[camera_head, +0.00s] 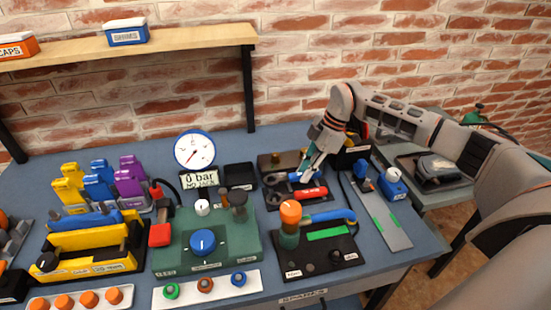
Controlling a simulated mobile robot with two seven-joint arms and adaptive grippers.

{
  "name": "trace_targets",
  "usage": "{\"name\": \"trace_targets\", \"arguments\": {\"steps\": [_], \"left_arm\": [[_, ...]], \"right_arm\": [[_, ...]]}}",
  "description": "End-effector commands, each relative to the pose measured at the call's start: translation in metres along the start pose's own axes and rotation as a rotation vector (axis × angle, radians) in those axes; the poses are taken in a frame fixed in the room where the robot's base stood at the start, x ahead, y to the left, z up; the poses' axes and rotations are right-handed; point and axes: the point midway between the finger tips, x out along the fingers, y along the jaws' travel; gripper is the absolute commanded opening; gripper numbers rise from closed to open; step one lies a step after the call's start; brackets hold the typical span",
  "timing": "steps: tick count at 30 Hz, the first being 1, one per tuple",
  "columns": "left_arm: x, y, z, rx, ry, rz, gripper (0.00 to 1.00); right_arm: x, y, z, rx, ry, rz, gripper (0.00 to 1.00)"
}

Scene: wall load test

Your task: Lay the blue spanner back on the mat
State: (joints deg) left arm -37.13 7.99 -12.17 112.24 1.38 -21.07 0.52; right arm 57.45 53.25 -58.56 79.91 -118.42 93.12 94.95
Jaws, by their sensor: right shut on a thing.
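My right gripper (302,178) reaches in from the right and points down over the dark tool mat. It is shut on the blue spanner (294,177), which shows as a small blue piece at the fingertips, partly hidden by them. The dark mat (275,206) lies on the bench behind the black board. A red-handled tool (311,193) and dark tool shapes lie on the mat, just in front of the gripper. I cannot tell whether the spanner touches the mat. My left gripper is not in view.
A pump board with an orange-topped green fitting (290,213) and blue handle stands in front of the mat. A green test block (205,245) with a gauge (195,150) stands left. A grey plate (386,215) lies right. A wooden shelf (180,45) hangs on the brick wall.

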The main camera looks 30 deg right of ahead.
Motion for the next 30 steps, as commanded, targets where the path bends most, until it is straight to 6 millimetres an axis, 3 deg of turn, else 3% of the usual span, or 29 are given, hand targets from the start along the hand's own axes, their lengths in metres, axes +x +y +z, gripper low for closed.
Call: {"name": "trace_targets", "arguments": {"steps": [30], "left_arm": [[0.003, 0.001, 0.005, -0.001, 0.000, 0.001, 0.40]], "right_arm": [[0.019, 0.000, 0.007, -0.001, 0.001, 0.001, 0.00]]}}
